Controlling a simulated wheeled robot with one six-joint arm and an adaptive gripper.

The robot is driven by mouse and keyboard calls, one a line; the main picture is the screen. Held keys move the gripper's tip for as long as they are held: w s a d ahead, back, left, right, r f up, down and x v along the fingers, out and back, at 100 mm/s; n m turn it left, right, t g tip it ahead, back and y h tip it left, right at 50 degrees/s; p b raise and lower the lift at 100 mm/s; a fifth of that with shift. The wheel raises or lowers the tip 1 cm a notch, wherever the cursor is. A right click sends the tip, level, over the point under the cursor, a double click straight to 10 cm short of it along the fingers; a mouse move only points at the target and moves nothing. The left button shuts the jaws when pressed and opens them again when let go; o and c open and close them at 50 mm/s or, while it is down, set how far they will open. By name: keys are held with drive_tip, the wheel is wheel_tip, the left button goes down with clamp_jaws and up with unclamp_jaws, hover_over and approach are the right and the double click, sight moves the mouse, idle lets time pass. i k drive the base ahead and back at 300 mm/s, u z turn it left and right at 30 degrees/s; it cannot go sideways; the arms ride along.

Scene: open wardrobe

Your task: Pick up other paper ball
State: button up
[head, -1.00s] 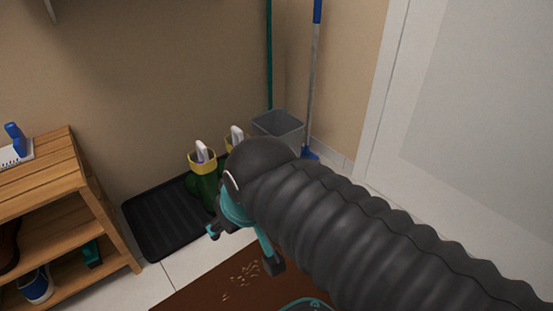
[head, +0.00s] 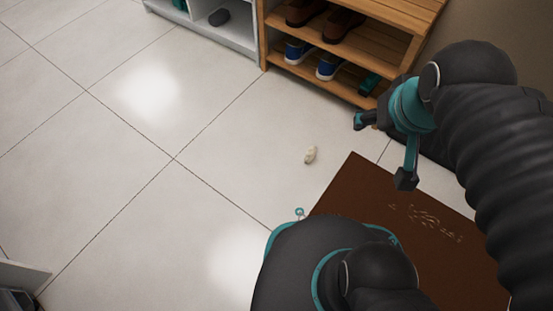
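A small cream-coloured crumpled thing, which looks like a paper ball (head: 311,154), lies on the pale tiled floor in the middle of the head view. It is just left of the brown mat's upper corner. My gripper (head: 380,150) hangs to its right, above the floor, with its two dark-tipped teal fingers spread apart. No object shows between the fingers. The gripper does not touch the paper ball.
A brown doormat (head: 350,205) lies at the lower right. A wooden shoe rack (head: 393,47) with brown and blue shoes stands at the top, beside a white shelf unit (head: 240,36). The tiled floor (head: 130,160) at left is clear.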

sight(311, 152)
drive_tip(key=u, duration=3.5)
drive_tip(key=k, duration=1.1)
drive_tip(key=z, duration=1.15)
